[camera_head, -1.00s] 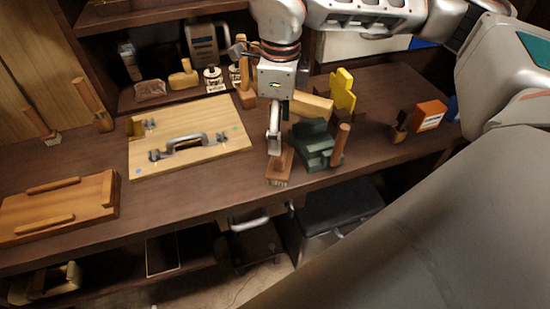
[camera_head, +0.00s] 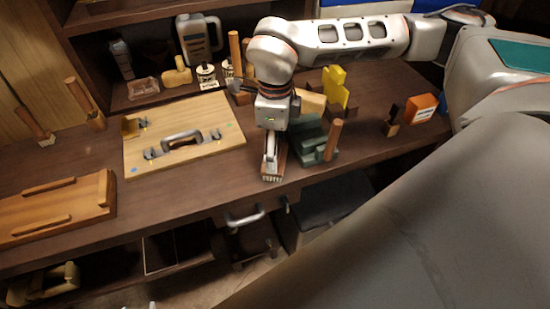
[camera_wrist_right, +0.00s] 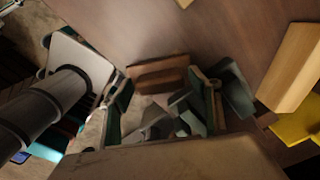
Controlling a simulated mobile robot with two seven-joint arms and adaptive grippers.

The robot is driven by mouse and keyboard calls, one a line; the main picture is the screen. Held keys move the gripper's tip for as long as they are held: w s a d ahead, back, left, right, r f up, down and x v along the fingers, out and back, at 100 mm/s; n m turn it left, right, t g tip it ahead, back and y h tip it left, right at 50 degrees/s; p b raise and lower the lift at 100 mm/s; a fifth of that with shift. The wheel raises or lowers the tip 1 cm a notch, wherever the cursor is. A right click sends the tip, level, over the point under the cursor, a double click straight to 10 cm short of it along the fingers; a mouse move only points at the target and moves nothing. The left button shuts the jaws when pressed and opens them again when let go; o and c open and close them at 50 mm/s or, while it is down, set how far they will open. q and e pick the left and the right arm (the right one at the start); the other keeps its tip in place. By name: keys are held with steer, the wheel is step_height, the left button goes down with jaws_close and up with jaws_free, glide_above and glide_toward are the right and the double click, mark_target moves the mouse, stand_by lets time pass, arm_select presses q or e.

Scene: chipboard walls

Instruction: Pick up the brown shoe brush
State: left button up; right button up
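The brown shoe brush (camera_head: 280,165) lies on the dark brown workbench (camera_head: 190,185) near its front edge, bristles showing at its front end. My right gripper (camera_head: 271,152) points down over it in the head view and hides part of it. In the right wrist view the brush (camera_wrist_right: 158,72) appears as a brown block just beyond and between the two separated fingertips of the gripper (camera_wrist_right: 160,88). The gripper is open; whether a finger touches the brush cannot be told. My left gripper is not in view.
A dark green block-shaped tool (camera_head: 308,140) with an upright wooden handle (camera_head: 333,140) stands close right of the brush. A yellow piece (camera_head: 335,85) and orange box (camera_head: 421,108) are farther right. A light board with a metal handle (camera_head: 215,150) lies left.

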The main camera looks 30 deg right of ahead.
steer(key=c, duration=0.9)
steer(key=shift+r, duration=0.15)
step_height(320, 180, up, 20)
steer(key=shift+f, duration=0.1)
